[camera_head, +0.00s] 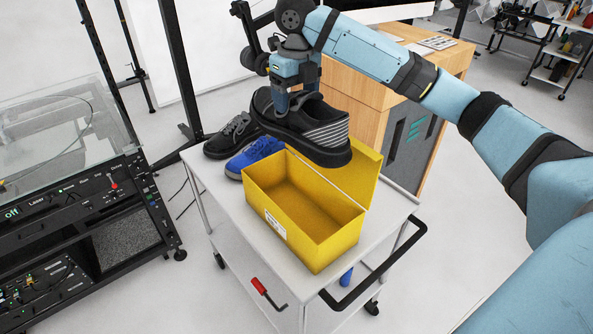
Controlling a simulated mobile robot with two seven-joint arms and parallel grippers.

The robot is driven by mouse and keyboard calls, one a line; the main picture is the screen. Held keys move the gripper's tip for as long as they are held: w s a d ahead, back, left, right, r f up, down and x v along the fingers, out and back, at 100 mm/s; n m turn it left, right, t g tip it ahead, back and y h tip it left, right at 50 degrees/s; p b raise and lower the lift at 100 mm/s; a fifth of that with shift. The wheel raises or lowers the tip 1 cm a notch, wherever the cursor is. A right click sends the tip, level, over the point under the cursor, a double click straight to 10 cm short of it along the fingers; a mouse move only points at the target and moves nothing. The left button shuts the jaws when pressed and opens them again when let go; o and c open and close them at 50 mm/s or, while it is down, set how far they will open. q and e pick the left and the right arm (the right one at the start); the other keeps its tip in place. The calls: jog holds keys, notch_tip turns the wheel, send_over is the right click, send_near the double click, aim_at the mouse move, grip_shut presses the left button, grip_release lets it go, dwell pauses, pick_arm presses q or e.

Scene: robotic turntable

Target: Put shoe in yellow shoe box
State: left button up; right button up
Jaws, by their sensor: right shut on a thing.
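A black shoe (314,131) with a grey striped heel hangs above the back of the yellow shoe box. My right gripper (290,108) is shut on this black shoe, with its fingers at the shoe's opening. The yellow shoe box (293,226) stands open and looks empty on a white cart. Its lid (366,171) is raised at the back right, partly hidden by the shoe. A second black shoe (229,137) and a blue shoe (254,157) stand on the cart behind and left of the box. My left gripper does not show.
The white cart top (385,213) has a black handle (376,270) at its front right. A wooden cabinet (405,100) stands behind the cart. A black equipment rack (100,215) stands at the left. Black upright posts (178,70) rise behind the cart.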

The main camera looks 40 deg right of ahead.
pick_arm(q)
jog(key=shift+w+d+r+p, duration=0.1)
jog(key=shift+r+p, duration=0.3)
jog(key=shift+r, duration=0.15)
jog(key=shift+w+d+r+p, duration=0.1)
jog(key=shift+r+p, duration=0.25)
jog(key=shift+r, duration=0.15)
pick_arm(e)
notch_tip(320, 180, down, 20)
jog(key=shift+r, duration=0.2)
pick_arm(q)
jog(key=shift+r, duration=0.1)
pick_arm(e)
jog(key=shift+f, duration=0.15)
jog(key=o, duration=1.5)
jog(key=shift+f, duration=0.1)
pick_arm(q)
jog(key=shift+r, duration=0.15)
